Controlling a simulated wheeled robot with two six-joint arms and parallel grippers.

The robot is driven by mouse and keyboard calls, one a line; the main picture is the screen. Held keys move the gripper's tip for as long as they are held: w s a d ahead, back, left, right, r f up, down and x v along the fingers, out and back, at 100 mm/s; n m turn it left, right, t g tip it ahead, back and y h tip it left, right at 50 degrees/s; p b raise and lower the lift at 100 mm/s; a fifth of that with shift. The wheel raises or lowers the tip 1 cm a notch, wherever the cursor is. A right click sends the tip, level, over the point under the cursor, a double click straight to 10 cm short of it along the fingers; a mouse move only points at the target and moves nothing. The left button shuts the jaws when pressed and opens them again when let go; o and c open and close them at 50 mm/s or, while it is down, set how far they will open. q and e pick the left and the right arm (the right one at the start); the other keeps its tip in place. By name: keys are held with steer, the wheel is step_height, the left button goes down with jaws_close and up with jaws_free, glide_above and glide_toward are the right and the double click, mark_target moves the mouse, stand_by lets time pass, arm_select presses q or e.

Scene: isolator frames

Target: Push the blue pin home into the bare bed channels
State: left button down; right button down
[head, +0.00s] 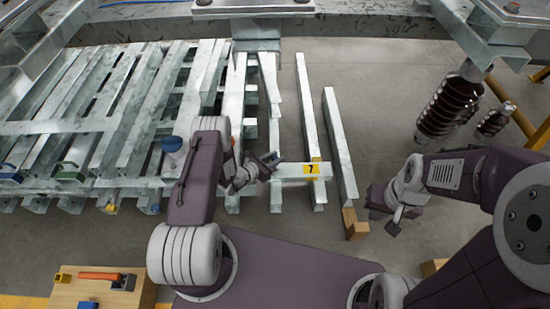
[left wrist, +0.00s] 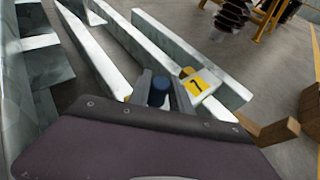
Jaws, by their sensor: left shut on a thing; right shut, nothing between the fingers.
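The blue pin (left wrist: 158,90) shows in the left wrist view as a dark blue cylinder between the grey fingers of my left gripper (left wrist: 160,92). In the head view my left gripper (head: 271,159) is beside the left end of a short crosspiece with a yellow "7" label (head: 311,169); the pin is too small to make out there. Bare grey metal channels (head: 304,95) run lengthwise near it, two of them standing apart on the right. I cannot tell whether the pin touches a channel. My right gripper (head: 394,227) is shut and empty, right of the wooden block.
A slatted grey metal frame (head: 100,127) fills the left. A blue-topped cylinder (head: 172,145) shows beside my left arm. A wooden block (head: 355,226) stands under the right channel's near end. A wooden table (head: 85,290) holds an orange-handled tool (head: 100,276). Dark ribbed insulators (head: 450,102) hang at right.

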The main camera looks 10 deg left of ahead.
arm_select(q)
steer(key=shift+f+b, duration=0.9)
steer(key=shift+f, duration=0.35)
steer(key=c, duration=1.1)
jaws_free()
step_height(320, 180, up, 5)
steer(key=p, duration=0.4)
steer(key=s+d+r+p, duration=0.3)
steer(key=d+r+p, duration=0.3)
steer(key=d, duration=0.5)
steer(key=shift+d, duration=0.2)
